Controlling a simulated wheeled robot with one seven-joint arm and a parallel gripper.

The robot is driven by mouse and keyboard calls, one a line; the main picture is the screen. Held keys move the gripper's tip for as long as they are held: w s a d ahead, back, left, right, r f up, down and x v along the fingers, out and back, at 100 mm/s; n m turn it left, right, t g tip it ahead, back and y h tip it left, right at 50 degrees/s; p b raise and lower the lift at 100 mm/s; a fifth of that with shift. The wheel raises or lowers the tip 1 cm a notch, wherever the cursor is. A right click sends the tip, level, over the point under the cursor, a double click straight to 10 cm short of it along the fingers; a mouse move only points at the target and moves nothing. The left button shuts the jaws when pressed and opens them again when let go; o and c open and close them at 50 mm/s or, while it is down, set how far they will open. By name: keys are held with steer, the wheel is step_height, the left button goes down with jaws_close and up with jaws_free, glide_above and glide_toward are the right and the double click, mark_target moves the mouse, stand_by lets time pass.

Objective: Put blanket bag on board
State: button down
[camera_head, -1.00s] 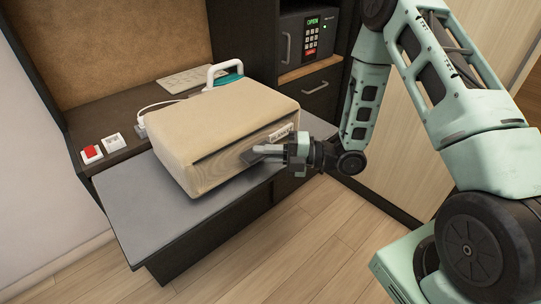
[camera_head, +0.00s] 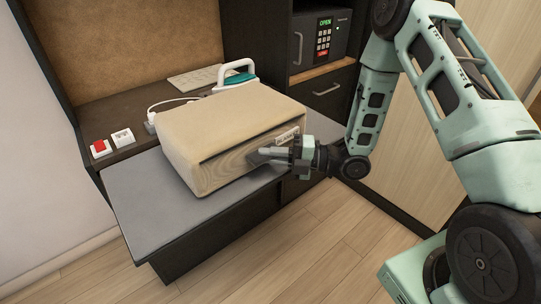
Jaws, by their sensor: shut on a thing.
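The beige blanket bag (camera_head: 228,125) rests on or just above the grey board (camera_head: 150,213), toward its back. I cannot tell whether its whole underside touches the board. A white label shows on its front face, and its back edge lies near the iron. My gripper (camera_head: 268,154) is at the bag's front right, below the label, shut on the bag's front edge. The fingertips are partly lost against the bag's front.
A teal and white iron (camera_head: 238,76) stands behind the bag. A red switch (camera_head: 99,147) and a white socket (camera_head: 122,138) sit at the left. A safe (camera_head: 322,40) showing OPEN is at the back right. The board's front left is bare.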

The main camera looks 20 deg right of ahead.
steer(key=c, duration=1.4)
jaws_free()
steer(key=shift+o, duration=0.2)
steer(key=shift+d, duration=0.1)
steer(key=b+v, duration=0.3)
steer(key=v, duration=1.4)
steer(key=shift+b, duration=0.4)
steer(key=shift+d, duration=0.15)
